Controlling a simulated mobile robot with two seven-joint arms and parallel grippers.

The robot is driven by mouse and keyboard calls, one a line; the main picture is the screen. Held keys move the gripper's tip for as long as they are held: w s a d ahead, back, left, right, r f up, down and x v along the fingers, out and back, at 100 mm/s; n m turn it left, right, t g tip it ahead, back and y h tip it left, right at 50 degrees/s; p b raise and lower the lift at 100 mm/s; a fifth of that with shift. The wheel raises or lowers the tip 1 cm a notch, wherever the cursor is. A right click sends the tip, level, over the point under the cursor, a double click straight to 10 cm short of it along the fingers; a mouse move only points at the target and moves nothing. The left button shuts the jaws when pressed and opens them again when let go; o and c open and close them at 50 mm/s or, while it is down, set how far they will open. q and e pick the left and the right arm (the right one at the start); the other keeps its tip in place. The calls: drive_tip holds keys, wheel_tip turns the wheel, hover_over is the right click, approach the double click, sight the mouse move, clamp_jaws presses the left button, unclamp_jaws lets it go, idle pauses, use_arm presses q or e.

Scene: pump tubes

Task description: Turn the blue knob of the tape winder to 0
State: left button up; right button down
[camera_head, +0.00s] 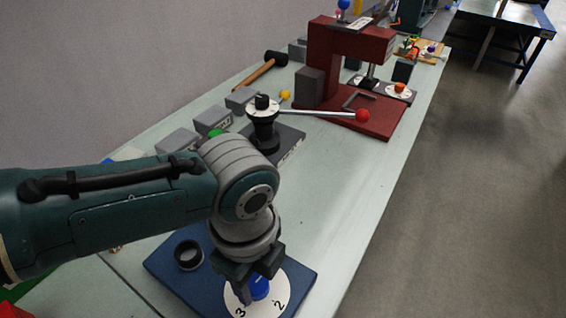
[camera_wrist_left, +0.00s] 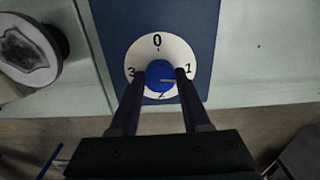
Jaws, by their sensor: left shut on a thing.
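The tape winder has a blue base plate (camera_head: 305,268) with a round white dial (camera_head: 284,288) and a blue knob (camera_head: 260,287) in its middle. In the left wrist view the dial (camera_wrist_left: 143,53) shows 0 at the top, 1 at the right, 2 at the bottom, partly hidden, and 3 at the left. A short pale line on the knob (camera_wrist_left: 158,70) points right, toward the 1. My left gripper (camera_head: 252,282) is over the dial, its fingers shut on opposite sides of the knob. My right gripper is not in view.
A black ring (camera_head: 189,254) stands on the blue plate. Behind are a black lever stand (camera_head: 264,130) with a red-balled handle (camera_head: 362,115), grey boxes (camera_head: 213,119), a mallet (camera_head: 262,72) and a red press (camera_head: 330,60). The table's right strip is clear.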

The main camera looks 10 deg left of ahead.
use_arm(q)
clamp_jaws()
drive_tip(key=n+p, duration=0.1)
drive_tip(key=n, duration=0.1)
drive_tip(key=shift+r+n, duration=0.1)
drive_tip(key=shift+n, duration=0.7)
drive_tip(key=shift+n, duration=0.4)
drive_tip(key=n, duration=0.2)
drive_tip(key=shift+n+p, duration=0.3)
drive_tip(key=shift+n+p, duration=0.3)
drive_tip(key=shift+n, duration=1.4)
